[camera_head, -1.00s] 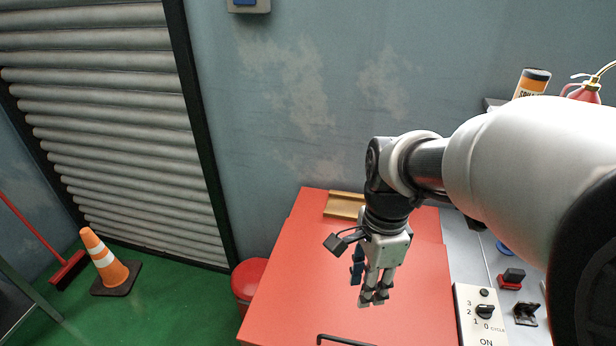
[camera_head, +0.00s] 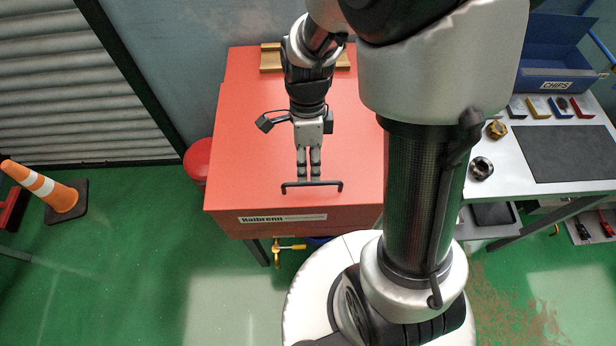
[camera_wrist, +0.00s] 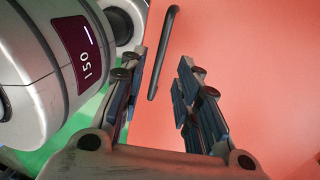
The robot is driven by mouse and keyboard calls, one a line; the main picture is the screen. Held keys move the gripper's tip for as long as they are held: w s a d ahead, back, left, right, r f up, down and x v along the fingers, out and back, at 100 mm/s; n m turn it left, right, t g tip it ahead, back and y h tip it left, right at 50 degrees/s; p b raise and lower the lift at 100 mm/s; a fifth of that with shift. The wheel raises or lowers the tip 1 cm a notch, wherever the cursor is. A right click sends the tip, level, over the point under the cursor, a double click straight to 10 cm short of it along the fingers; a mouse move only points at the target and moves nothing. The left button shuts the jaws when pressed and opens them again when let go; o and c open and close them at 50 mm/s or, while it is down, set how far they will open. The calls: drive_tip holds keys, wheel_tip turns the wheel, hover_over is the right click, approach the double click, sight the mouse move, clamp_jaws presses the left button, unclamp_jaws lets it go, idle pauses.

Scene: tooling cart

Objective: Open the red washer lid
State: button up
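The red washer lid (camera_head: 348,150) lies flat and closed on the red washer body (camera_head: 350,219), which carries a "Kalbrenn" label. A black bar handle (camera_head: 327,183) sits at the lid's front edge. My gripper (camera_head: 308,178) points down over the front of the lid, with its fingertips close to the handle's middle. In the wrist view, my gripper (camera_wrist: 160,70) has its two fingers apart, and the black handle (camera_wrist: 163,52) shows in the gap between them, seemingly just past the tips. I cannot tell whether they touch it. Nothing is held.
A wooden tray (camera_head: 271,62) sits at the back of the washer. A red bin (camera_head: 198,158) stands to its left, with a traffic cone (camera_head: 45,190) farther left. A grey workbench (camera_head: 495,160) with a blue CHIPS box (camera_head: 560,60) is at right. Green floor in front is partly clear.

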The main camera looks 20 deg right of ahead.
sight(308, 183)
drive_tip(key=shift+s+a+f+b, duration=0.1)
drive_tip(key=shift+s+f+b, duration=0.1)
drive_tip(key=shift+f, duration=0.6)
drive_tip(key=shift+s+f+b, duration=0.1)
drive_tip(key=shift+f+b, duration=0.15)
drive_tip(key=shift+f, duration=0.5)
drive_tip(key=shift+s+a+f+b, duration=0.1)
drive_tip(key=shift+f+b, duration=0.1)
drive_tip(key=shift+f, duration=0.6)
clamp_jaws()
